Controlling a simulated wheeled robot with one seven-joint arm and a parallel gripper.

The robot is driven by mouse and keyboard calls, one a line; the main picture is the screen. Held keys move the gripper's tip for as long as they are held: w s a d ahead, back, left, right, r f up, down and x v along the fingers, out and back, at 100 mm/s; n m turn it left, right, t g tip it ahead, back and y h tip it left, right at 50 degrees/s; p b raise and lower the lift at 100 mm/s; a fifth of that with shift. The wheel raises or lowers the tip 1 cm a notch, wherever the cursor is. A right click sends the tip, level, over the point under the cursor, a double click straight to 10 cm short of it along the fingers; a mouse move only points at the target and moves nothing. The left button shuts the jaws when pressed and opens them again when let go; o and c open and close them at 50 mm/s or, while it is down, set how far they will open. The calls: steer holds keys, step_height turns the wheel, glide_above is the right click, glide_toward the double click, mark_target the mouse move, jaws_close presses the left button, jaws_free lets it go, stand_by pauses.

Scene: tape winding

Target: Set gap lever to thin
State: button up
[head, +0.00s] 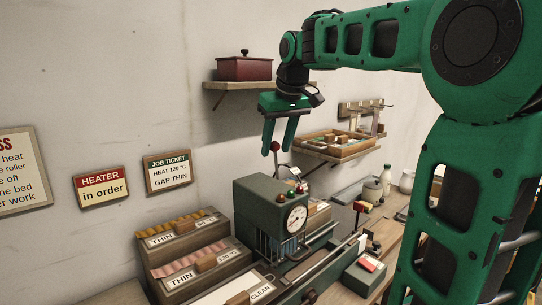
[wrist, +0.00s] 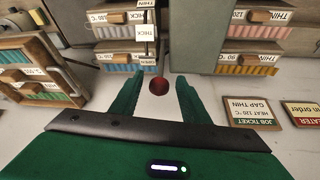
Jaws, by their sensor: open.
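The gap lever's dark red knob (head: 276,146) tops a thin rod above the green machine (head: 258,201) with the round dial (head: 297,217). My gripper (head: 277,151) points down from above, with its two green fingers spread. In the wrist view the red knob (wrist: 159,85) lies between the open fingertips (wrist: 158,77), and no finger visibly touches it. A white label reading THICK (wrist: 146,33) shows just beyond the knob in that view. The lever's rod and pivot are largely hidden, so its setting is hard to tell.
A job ticket (head: 167,173) on the wall reads heat 120 °C, gap thin. A shelf with a red box (head: 244,68) is left of my wrist, and a wooden tray (head: 338,145) is on another shelf to the right. Sample bins (head: 182,234) stand left of the machine.

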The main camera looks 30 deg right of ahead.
mark_target(276, 168)
steer(key=shift+x, duration=1.6)
steer(key=shift+s, duration=0.1)
